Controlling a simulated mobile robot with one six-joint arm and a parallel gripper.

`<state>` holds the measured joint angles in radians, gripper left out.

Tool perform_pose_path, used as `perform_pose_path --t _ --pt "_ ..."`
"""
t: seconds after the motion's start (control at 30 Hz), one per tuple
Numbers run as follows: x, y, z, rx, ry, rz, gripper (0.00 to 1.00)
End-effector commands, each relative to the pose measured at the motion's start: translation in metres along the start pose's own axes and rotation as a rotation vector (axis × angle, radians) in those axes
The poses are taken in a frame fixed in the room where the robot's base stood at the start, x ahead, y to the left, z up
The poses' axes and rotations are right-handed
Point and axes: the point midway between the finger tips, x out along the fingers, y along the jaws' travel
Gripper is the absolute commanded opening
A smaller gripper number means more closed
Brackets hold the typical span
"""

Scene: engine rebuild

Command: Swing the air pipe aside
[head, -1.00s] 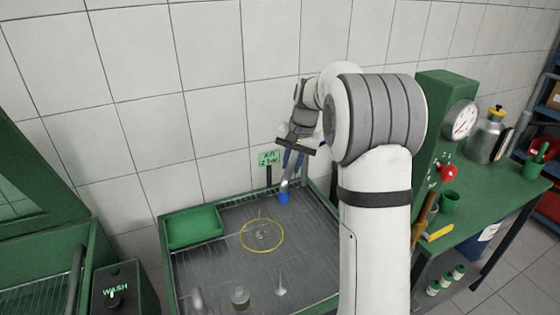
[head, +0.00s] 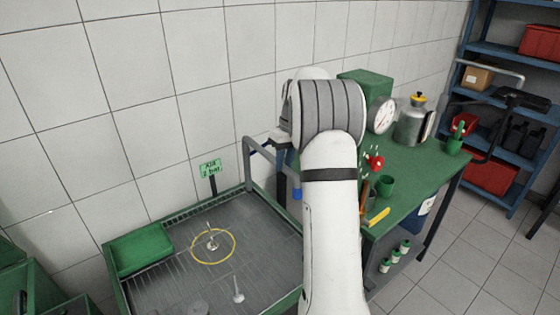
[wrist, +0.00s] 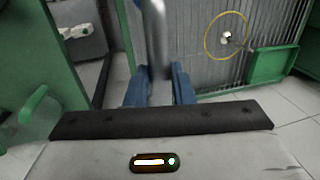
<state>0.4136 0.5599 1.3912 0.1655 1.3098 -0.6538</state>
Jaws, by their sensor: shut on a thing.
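The grey air pipe (head: 268,158) rises from the rear of the wash tray and bends over to the right in the head view. Its hanging end carries a blue nozzle (head: 297,193), close beside my arm, near the tray's right side. In the wrist view my gripper (wrist: 160,88) has its blue fingers on both sides of the pipe (wrist: 157,38) and is shut on it. In the head view the fingers are largely hidden by my arm and wrist.
The grey tray has a yellow ring (head: 213,262) around a small metal part, and a green bin (head: 140,250) at left. Tiled wall lies behind.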

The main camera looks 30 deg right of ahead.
Motion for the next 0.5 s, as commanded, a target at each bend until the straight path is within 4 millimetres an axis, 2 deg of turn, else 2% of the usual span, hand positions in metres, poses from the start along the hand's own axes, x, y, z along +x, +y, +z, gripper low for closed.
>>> perform_pose_path --t 0.5 --pt "-0.0046 0.0063 -0.0033 -0.026 0.008 0.008 0.0"
